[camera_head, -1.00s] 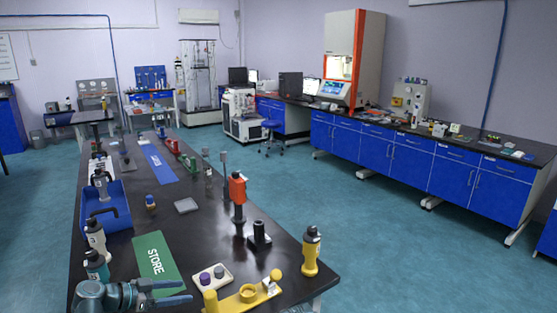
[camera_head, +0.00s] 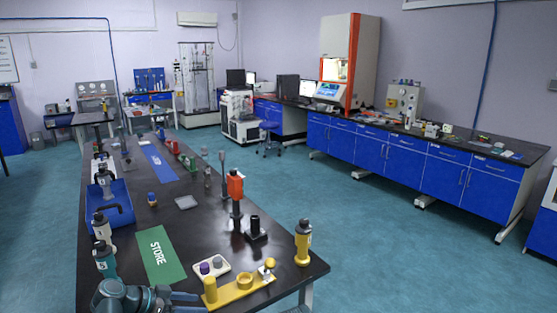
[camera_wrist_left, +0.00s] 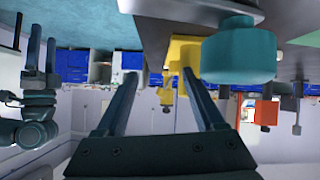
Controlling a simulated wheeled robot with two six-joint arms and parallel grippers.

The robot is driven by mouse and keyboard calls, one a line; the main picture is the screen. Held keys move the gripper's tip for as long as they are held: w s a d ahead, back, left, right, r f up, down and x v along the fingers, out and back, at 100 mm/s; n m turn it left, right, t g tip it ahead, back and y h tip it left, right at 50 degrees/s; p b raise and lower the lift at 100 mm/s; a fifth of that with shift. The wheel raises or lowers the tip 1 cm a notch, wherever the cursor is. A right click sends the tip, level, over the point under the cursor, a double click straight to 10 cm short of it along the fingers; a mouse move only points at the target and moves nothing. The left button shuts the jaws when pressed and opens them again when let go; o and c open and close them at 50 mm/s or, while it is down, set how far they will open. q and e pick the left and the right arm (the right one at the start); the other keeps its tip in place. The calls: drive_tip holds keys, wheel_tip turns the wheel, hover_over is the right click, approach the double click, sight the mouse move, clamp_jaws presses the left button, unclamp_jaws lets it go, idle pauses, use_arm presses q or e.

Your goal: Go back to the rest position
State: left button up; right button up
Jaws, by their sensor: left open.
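My left gripper (camera_head: 188,303) is at the bottom edge of the head view, by the near end of the black bench (camera_head: 130,292). It is partly cut off by the frame. In the left wrist view its two fingers (camera_wrist_left: 162,100) stand apart with nothing between them. A large teal rounded thing (camera_wrist_left: 238,52) is close beside one finger in the wrist view. My right gripper (camera_wrist_left: 42,60) shows at the left of that view, fingers apart and empty; it is not in the head view.
The bench holds a green STORE mat (camera_head: 160,256), a yellow stand (camera_head: 240,288), a white tray (camera_head: 222,271), a yellow bottle (camera_head: 303,243), a blue bin (camera_head: 120,215) and an orange-red device (camera_head: 235,185). Open floor (camera_head: 400,250) lies to the right.

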use_arm(q)
drive_tip(key=s+d+n+g+y+p, duration=0.5)
drive_tip(key=s+d+y+p, duration=0.4)
drive_tip(key=s+d, duration=0.6)
drive_tip(key=shift+s+d+n+g+y, duration=0.2)
drive_tip(key=shift+d+n+g+y, duration=0.2)
drive_tip(key=shift+d+g+y, duration=0.5)
drive_tip(key=shift+d, duration=0.3)
